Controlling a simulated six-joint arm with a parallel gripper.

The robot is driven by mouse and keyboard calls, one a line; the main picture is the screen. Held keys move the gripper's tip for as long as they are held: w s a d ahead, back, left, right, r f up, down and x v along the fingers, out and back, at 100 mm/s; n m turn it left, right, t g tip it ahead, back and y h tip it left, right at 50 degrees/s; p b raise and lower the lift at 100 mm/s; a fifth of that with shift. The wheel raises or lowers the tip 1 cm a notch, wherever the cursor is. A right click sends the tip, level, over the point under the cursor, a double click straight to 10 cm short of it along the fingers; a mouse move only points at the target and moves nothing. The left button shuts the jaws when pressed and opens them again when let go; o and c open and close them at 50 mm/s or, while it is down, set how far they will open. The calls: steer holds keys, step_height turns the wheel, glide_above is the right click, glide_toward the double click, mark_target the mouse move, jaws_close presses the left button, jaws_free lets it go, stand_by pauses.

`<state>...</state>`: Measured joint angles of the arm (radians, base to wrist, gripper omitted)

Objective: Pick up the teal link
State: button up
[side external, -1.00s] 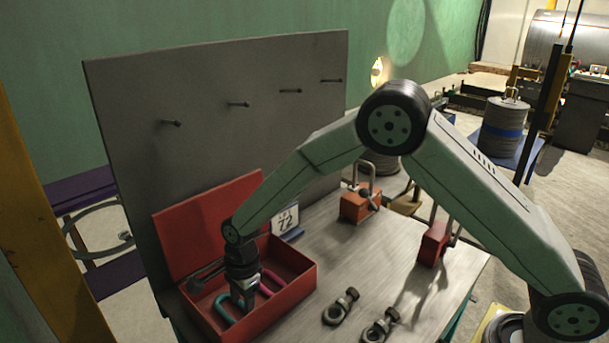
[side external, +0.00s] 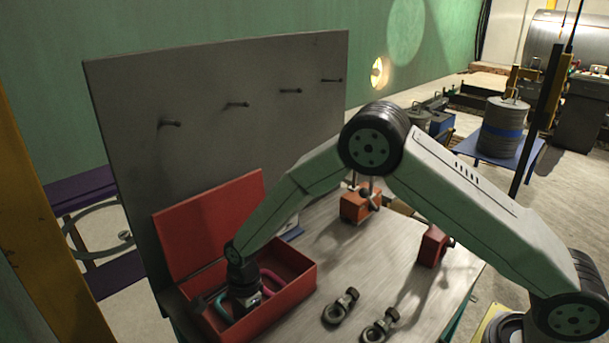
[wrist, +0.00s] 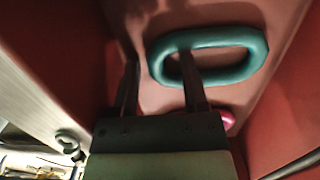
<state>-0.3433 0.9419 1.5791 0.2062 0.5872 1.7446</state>
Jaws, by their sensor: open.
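The teal link (wrist: 243,70) is an oblong closed ring lying in the red box (side external: 290,285). In the side external view the teal link (side external: 222,308) shows only in part, at the left of my gripper (side external: 243,305). In the wrist view my gripper (wrist: 158,62) is open. Its right finger overlaps the link's opening, and its left finger is outside the link's left end. I cannot tell whether the fingers touch the link or how deep they reach. Nothing is held between them.
A pink link (side external: 268,283) lies in the box beside my gripper. The box lid (side external: 210,225) stands open against a grey pegboard (side external: 230,130). Two eyebolts (side external: 340,306) and two padlocks (side external: 360,203) are on the bench (side external: 350,260) to the right.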

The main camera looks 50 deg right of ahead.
jaws_close()
steer(key=shift+r, duration=0.15)
step_height(320, 180, up, 10)
stand_by(0.8)
stand_by(0.4)
